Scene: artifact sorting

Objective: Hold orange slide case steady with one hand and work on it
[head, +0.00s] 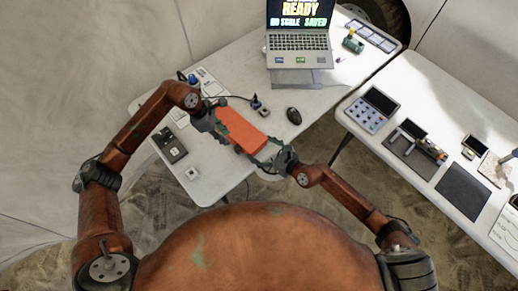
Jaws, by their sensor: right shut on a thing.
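The orange slide case (242,130) is a long flat box at the near edge of the white table, between my two grippers. My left gripper (221,127) is at the case's left end, with its fingers close against it; I cannot tell whether they touch or how far apart they are. My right gripper (265,151) is shut on the case at its right, near end. The case's left end is partly hidden by my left gripper. I cannot tell whether the case rests on the table or is held above it.
A laptop (298,42) stands at the back of the white table (215,180). A black mouse (294,115) and a small dark-blue object (257,103) lie beyond the case. A black device (170,145) lies at left. A second table (400,170) holds several devices.

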